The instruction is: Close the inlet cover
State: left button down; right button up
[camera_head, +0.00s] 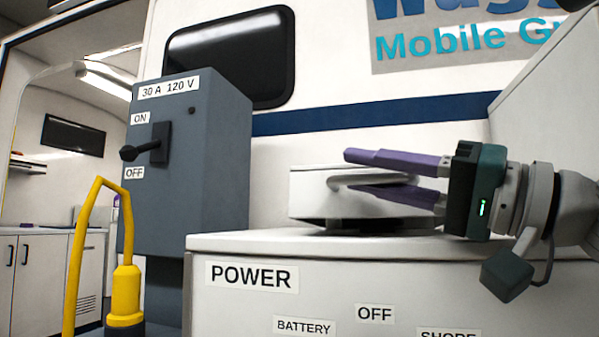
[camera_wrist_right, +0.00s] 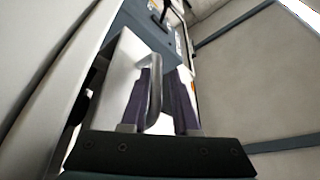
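The inlet cover (camera_head: 310,194) appears to be the white boxy piece with a grey handle above the white power cabinet, against the van's side. How far open it stands is hard to tell. It also shows in the right wrist view (camera_wrist_right: 112,88), with its grey bar handle (camera_wrist_right: 155,92) between my purple fingers. My right gripper (camera_head: 350,173) comes in from the right. Its two fingers are apart, one above and one below the handle in the head view, and they do not look clamped on it. My left gripper is not in view.
A grey switch box (camera_head: 185,190) marked 30 A 120 V stands to the left. A yellow plug with cable (camera_head: 125,290) stands in front of it. The labelled power cabinet (camera_head: 400,290) fills the lower right. The van wall (camera_head: 330,75) rises behind.

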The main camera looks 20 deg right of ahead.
jog(key=shift+s+d+f, duration=0.15)
jog(key=shift+s+d, duration=0.1)
jog(key=b+v, duration=0.1)
jog(key=v, duration=0.8)
jog(key=shift+b, duration=0.3)
jog(key=shift+s, duration=0.1)
